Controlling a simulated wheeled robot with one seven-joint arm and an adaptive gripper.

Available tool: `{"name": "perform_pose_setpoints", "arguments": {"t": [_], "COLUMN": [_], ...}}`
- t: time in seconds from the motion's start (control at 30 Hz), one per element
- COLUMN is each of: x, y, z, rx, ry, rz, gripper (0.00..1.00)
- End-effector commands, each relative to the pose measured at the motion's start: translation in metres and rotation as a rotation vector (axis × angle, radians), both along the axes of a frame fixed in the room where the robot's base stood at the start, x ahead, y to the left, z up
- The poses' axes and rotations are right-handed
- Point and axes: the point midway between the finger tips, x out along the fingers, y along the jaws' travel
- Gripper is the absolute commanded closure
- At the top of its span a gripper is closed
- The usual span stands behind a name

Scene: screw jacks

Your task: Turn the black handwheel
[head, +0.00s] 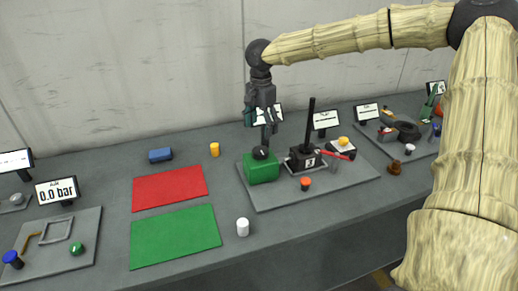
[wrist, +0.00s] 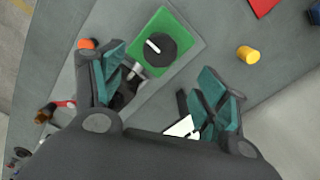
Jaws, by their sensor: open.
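The black handwheel (head: 261,153) sits on top of a green box (head: 263,170) on a grey plate. In the wrist view the handwheel (wrist: 160,48) is a round black disc with a white bar across it, on the green box (wrist: 181,55). My gripper (head: 267,127) points down above the back right side of the green box. In the wrist view my gripper (wrist: 160,66) is open, with teal finger pads and nothing between them. The handwheel lies ahead of the gap between the fingers, and the fingers appear apart from it.
Right of the green box stands a dark jack block with a tall black post (head: 310,125) and a red lever (head: 340,154). An orange knob (head: 305,183) is in front. Small screens stand behind. Red (head: 170,188) and green mats (head: 175,236) lie left, near a white cylinder (head: 243,227).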

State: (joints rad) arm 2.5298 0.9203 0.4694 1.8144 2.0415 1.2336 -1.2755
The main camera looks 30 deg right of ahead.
Motion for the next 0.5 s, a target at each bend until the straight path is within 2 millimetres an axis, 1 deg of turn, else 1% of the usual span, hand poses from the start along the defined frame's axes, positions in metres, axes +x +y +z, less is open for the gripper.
{"name": "perform_pose_setpoints", "arguments": {"t": [0.3,0.5], "x": [0.0,0.001], "y": [0.001,0.002], "z": [-0.05,-0.077], "rx": [-0.001,-0.001], "ry": [0.004,0.003], "rz": [0.001,0.003], "gripper": [0.26,0.26]}}
